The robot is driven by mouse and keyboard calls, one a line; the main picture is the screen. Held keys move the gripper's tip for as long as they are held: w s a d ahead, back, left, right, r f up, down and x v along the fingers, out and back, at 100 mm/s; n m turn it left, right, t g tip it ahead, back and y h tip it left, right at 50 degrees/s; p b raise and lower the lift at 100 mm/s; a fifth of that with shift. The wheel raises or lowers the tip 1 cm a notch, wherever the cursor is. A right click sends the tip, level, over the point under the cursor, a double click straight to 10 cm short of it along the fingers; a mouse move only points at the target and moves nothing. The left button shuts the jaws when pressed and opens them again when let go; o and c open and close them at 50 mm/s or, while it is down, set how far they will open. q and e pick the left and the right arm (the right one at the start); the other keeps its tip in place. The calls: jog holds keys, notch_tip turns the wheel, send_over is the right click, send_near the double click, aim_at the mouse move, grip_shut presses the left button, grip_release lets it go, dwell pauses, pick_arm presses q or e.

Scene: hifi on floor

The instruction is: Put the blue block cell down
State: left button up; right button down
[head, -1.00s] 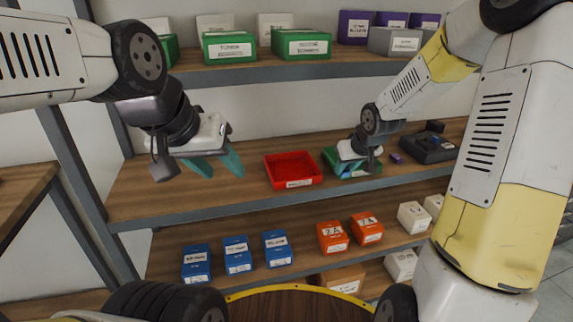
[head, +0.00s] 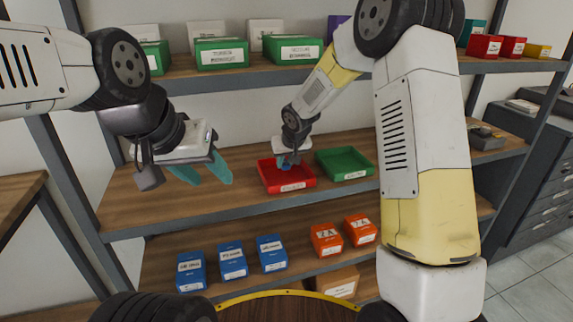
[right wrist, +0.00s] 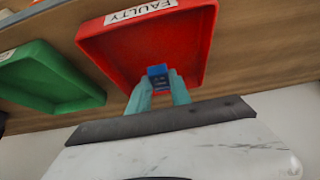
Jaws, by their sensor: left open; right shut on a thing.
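In the right wrist view my right gripper (right wrist: 160,92) is shut on a small blue block cell (right wrist: 158,72). It holds the cell over the red tray (right wrist: 110,50), whose label reads FAULTY. In the head view my right gripper (head: 288,163) is at the red tray (head: 296,187) on the middle shelf; whether the cell touches the tray floor cannot be told. The green tray (head: 345,162) stands to the right of it and looks empty; it also shows in the right wrist view (right wrist: 45,75). My left gripper (head: 205,172) is open and empty, left of the red tray.
The middle shelf (head: 150,200) is bare to the left of the trays. The upper shelf (head: 215,80) holds green and white boxes above. Below are blue boxes (head: 232,262) and orange boxes (head: 326,240). A dark device (head: 485,137) stands at the right end of the middle shelf.

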aim_at(286, 177)
jog(key=shift+d+f, duration=0.1)
jog(key=shift+f, duration=1.6)
jog(key=shift+s+f, duration=0.1)
jog(key=shift+f, duration=0.25)
jog(key=shift+f, duration=0.15)
jog(key=c, duration=1.2)
grip_release()
jog(key=shift+s+d+f, duration=0.1)
jog(key=shift+s+f, duration=0.1)
jog(key=shift+f, duration=0.05)
jog(key=shift+w+r, duration=0.1)
jog(key=shift+r, duration=0.35)
jog(key=s+d+r+m, duration=0.1)
jog(key=s+d+r, duration=0.4)
jog(key=s+r, duration=0.45)
jog(key=s+d+r+m, duration=0.1)
jog(key=s+d+r, duration=0.6)
jog(key=r, duration=0.4)
jog(key=shift+m, duration=0.5)
jog(key=s, duration=0.6)
jog(key=s+d+r, duration=0.1)
jog(key=s, duration=0.5)
jog(key=s+d, duration=0.1)
jog(key=s, duration=0.5)
jog(key=shift+s+d+r, duration=0.1)
jog(key=shift+d+r, duration=0.15)
